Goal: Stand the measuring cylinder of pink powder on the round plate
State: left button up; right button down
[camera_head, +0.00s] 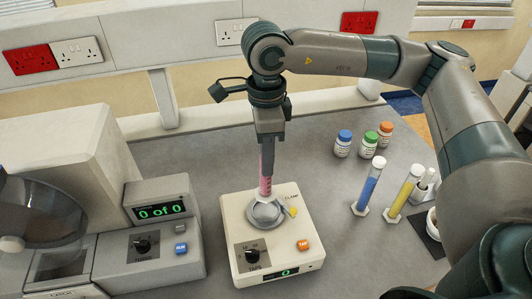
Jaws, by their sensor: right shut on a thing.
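The measuring cylinder of pink powder (265,186) is upright in my right gripper (267,170), which points straight down and is shut on it. The fingers hide much of its upper part. The cylinder's pale foot is over the back part of the round plate (266,216), a grey metal disc on top of the cream tap machine. I cannot tell whether the foot touches the plate. My left gripper is not in view.
The cream machine (241,233) has a yellow clamp knob, a dial and an orange button. A grey counter unit (150,268) stands to its left. Blue (369,186) and yellow (403,193) powder cylinders and several small capped jars (369,144) stand to the right.

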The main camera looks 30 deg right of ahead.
jog(key=shift+f+b, duration=0.55)
jog(key=shift+f, duration=2.4)
jog(key=shift+b, duration=0.6)
jog(key=shift+b, duration=0.55)
jog(key=shift+f+b, duration=0.5)
jog(key=shift+b, duration=1.4)
dwell(1.0)
dwell(0.3)
jog(key=c, duration=1.3)
grip_release()
jog(key=shift+c, duration=0.2)
jog(key=shift+r, duration=0.1)
